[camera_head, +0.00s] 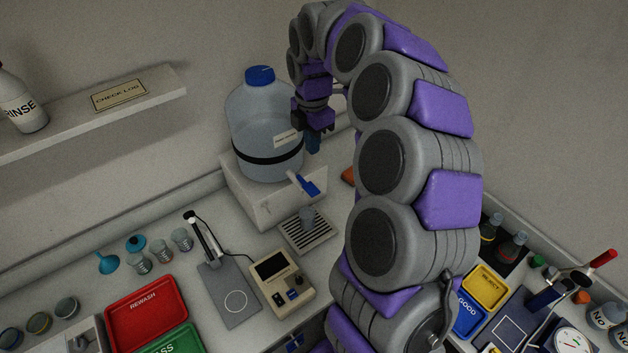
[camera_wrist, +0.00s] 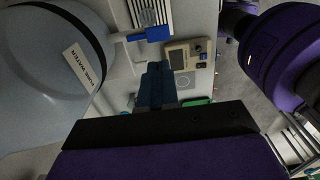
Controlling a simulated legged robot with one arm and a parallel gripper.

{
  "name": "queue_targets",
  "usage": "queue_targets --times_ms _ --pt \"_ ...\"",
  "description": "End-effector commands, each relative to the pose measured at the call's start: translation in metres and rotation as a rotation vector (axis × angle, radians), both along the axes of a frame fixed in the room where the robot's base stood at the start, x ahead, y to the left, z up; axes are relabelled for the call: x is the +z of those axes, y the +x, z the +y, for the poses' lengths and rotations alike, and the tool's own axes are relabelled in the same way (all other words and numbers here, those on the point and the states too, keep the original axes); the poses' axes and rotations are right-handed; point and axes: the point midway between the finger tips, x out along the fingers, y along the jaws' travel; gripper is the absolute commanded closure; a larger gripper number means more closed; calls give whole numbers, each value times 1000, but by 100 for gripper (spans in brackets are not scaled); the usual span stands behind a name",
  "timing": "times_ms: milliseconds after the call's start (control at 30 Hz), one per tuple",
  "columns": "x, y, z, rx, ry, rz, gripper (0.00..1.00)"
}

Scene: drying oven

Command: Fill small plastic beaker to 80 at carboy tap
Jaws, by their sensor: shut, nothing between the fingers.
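The carboy (camera_head: 262,115) is a large translucent bottle with a blue cap and a dark band, standing on a white block. Its tap has a blue lever (camera_head: 307,186) low at the front; the lever also shows in the wrist view (camera_wrist: 152,34). A small clear beaker (camera_head: 307,214) stands upright on the slatted drip tray (camera_head: 322,238) below the tap. It shows in the wrist view too (camera_wrist: 149,17). Its scale and water level are too small to read. My gripper (camera_head: 313,146) is shut and empty, pointing down beside the carboy; its blue fingers (camera_wrist: 154,85) are apart from the lever.
A boxy instrument (camera_head: 282,282) and a grey plate with a stand (camera_head: 230,295) are left of the drip tray. Several small glasses and a blue funnel (camera_head: 108,262) stand farther left, near the red tray (camera_head: 145,312). A shelf (camera_head: 120,97) overhangs the back left.

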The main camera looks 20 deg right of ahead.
Motion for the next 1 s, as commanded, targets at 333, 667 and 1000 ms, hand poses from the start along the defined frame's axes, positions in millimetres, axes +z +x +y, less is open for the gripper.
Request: queue_targets --times_ms 333,667,1000 --pt "-6 0 3 -1 -2 2 100" --pt "-63 -1 2 -2 -1 4 100" --pt "-122 -1 2 -3 -1 4 100"
